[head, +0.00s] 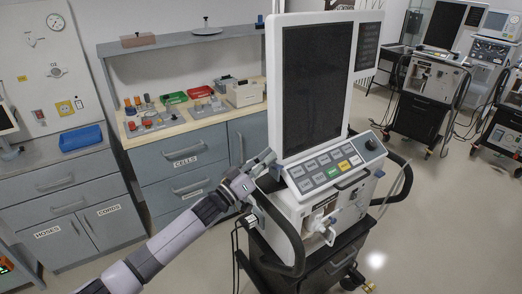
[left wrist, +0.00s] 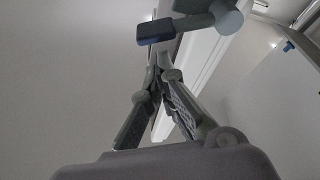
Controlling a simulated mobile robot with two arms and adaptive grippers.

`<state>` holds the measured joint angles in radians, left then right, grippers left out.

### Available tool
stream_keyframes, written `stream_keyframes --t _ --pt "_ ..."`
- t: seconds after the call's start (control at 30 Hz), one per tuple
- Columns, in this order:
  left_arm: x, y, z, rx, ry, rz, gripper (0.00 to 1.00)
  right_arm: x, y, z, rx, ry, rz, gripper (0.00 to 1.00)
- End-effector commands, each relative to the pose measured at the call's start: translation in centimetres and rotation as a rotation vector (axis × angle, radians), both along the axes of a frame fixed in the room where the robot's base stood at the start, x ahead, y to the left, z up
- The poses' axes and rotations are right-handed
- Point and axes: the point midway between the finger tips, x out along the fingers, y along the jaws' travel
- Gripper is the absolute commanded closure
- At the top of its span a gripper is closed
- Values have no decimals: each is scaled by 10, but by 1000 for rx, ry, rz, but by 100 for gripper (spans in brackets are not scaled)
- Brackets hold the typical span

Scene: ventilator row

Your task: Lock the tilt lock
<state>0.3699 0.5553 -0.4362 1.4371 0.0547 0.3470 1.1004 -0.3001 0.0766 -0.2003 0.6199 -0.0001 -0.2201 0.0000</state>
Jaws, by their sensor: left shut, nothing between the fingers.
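The ventilator (head: 288,200) stands in front of me with its tall dark screen (head: 318,90) raised above the sloped key panel. My left gripper (head: 262,163) is at the lower left edge of the screen. In the left wrist view my left gripper (left wrist: 160,62) is shut and empty, its fingertips meeting. Just beyond the tips is a small lever with a dark blue grip (left wrist: 166,31) and a pale round end, which looks like the tilt lock. Whether the tips touch it I cannot tell. In the head view the lever cannot be made out clearly. My right gripper is not in view.
A workbench (head: 178,128) with coloured trays and small parts stands behind, left of the ventilator. A black side handle (head: 280,232) curves below my left gripper. Other ventilators (head: 430,85) stand at the right. The floor between is clear.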

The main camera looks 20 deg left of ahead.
Motion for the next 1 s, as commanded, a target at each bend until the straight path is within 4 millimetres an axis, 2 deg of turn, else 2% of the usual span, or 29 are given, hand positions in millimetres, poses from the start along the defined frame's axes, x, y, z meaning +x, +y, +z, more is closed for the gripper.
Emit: stream_keyframes --t 0.2,0.57,1.0 --pt "-3 -4 -10 1 0 0 100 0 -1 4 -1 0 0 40" --pt "-3 -4 -11 3 -2 0 100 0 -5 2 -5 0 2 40" --pt "-7 -8 -18 94 -71 -1 100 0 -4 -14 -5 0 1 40"
